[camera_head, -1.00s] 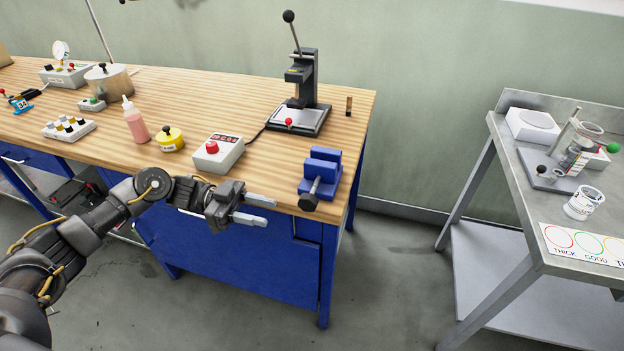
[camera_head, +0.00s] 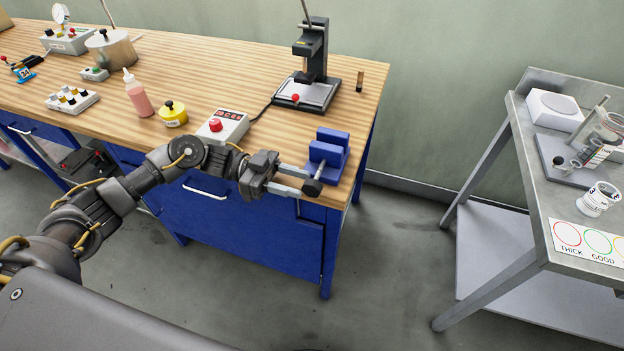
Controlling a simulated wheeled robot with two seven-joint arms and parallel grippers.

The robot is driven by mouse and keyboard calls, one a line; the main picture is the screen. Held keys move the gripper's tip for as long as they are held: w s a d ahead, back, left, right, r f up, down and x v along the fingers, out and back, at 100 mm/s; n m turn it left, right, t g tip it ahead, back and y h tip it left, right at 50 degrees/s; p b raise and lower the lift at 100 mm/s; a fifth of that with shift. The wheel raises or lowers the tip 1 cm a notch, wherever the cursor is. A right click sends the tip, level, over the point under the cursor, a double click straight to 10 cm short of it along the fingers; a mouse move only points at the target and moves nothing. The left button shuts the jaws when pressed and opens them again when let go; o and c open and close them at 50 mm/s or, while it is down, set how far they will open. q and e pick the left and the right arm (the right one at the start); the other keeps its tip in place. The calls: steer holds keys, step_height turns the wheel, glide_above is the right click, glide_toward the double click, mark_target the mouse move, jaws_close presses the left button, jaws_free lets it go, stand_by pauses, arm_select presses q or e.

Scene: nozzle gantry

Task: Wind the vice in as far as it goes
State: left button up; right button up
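The blue vice (camera_head: 328,152) sits on the front right corner of the wooden bench. Its dark screw with a round black knob (camera_head: 312,187) points out toward the bench's front edge. A gap shows between the vice's two blue jaws. My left gripper (camera_head: 306,184) is open, with its two pale fingers pointing right at the knob. The fingertips are at the knob, one above and one below in the picture; I cannot tell if they touch it. My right gripper is not in view.
A red-button control box (camera_head: 222,128) stands left of the vice, and a press (camera_head: 312,75) stands behind it. A yellow pot (camera_head: 173,114) and a pink bottle (camera_head: 138,95) are further left. A grey side table (camera_head: 540,185) stands at the right across open floor.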

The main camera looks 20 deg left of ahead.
mark_target(312, 187)
arm_select(q)
steer(key=shift+s+d+p, duration=0.15)
steer(key=shift+d+p, duration=0.2)
steer(key=shift+d, duration=1.85)
jaws_close()
